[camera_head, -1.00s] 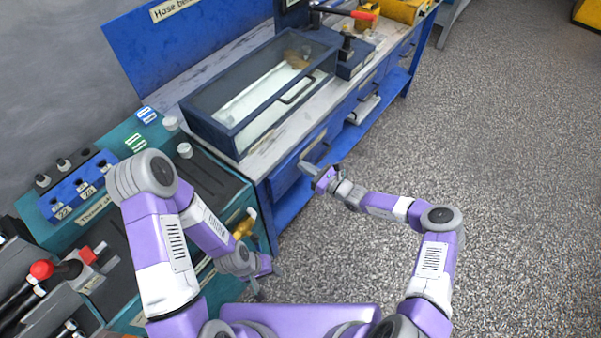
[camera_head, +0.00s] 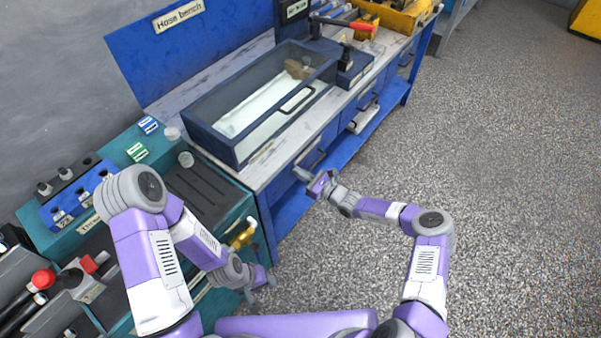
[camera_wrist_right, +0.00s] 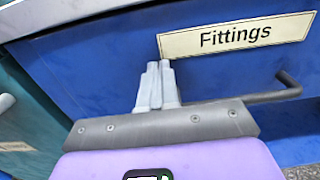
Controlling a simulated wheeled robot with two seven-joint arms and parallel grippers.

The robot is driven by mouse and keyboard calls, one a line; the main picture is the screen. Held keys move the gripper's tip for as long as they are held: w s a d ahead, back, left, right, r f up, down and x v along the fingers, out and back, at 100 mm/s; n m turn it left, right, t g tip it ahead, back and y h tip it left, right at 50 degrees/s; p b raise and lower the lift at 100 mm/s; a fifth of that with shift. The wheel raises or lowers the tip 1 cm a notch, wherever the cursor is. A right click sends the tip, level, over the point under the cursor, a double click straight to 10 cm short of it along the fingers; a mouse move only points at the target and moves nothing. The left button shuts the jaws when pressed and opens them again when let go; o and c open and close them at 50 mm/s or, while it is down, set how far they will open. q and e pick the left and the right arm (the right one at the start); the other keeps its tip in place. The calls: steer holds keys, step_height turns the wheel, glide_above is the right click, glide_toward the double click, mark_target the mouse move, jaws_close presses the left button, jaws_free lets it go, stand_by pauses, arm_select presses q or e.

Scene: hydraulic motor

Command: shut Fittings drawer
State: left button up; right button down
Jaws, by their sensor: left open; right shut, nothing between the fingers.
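The blue Fittings drawer shows its labelled front in the right wrist view (camera_wrist_right: 90,65), with a dark bar handle (camera_wrist_right: 275,95) running behind my gripper. In the head view, the drawer front (camera_head: 322,144) lies under the bench's near end. My right gripper (camera_head: 299,172) is shut and empty at this front. In the wrist view its fingertips (camera_wrist_right: 160,66) point at the front by the label's left end; I cannot tell whether they touch. How far the drawer stands out is hard to tell. My left gripper (camera_head: 261,290) is open and empty, low beside the teal cabinet.
The hose bench (camera_head: 268,162) carries a glass-topped tank (camera_head: 235,140) and a red-handled tool (camera_head: 345,22). A teal cabinet (camera_head: 228,192) stands at its left. A brass-coloured fitting (camera_head: 243,236) is near my left wrist. The speckled floor at right is clear.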

steer(key=p+v, duration=0.3)
steer(key=v, duration=1.1)
steer(key=s+a+f+n+g+h, duration=0.1)
steer(key=s+a+f+n+g, duration=0.4)
steer(key=s+a+n+g, duration=0.6)
steer(key=s+d+n+h, duration=0.3)
steer(key=s+n, duration=0.3)
steer(key=s, duration=0.2)
steer(key=s+d+n+h, duration=0.4)
steer(key=s+n+h, duration=0.1)
steer(key=s, duration=0.3)
steer(key=shift+r+n+h, duration=0.3)
steer(key=shift+n, duration=0.3)
